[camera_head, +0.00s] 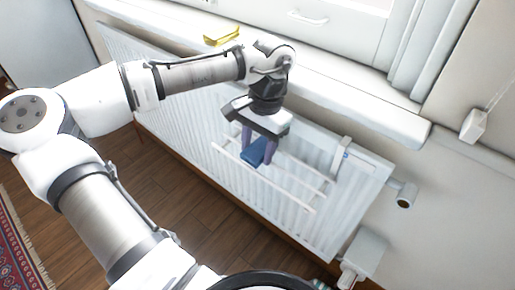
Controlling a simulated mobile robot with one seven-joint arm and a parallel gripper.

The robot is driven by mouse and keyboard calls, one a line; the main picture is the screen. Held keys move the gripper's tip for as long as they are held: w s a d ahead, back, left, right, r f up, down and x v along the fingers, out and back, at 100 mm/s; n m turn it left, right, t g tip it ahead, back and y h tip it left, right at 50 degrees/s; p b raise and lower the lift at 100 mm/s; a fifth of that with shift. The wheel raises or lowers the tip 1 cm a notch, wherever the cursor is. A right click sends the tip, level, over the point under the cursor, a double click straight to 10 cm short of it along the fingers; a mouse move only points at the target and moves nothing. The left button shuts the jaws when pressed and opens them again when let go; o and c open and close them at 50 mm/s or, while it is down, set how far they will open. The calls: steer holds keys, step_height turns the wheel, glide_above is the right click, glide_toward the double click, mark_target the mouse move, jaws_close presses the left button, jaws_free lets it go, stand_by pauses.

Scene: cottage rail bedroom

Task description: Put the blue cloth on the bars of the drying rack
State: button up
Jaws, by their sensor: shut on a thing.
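The drying rack (297,198) is a set of thin white bars mounted on the front of a white radiator. The blue cloth (256,152) is a small folded piece, held between the fingers of my gripper (257,150), which points down. The gripper is shut on the cloth at the left part of the rack. The cloth appears over or at the bars; I cannot tell whether it touches them. The right part of the rack is bare.
The radiator (345,215) stands under a white windowsill (370,100). A yellow object (222,34) lies on the sill. A valve (405,197) sticks out at the radiator's right end. A patterned rug (22,245) lies on the wooden floor at left.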

mark_target(264, 140)
steer(key=shift+f, duration=0.25)
steer(key=o, duration=1)
steer(key=shift+f, duration=0.1)
steer(key=shift+o, duration=0.2)
steer(key=p+v, duration=0.2)
steer(key=v, duration=1)
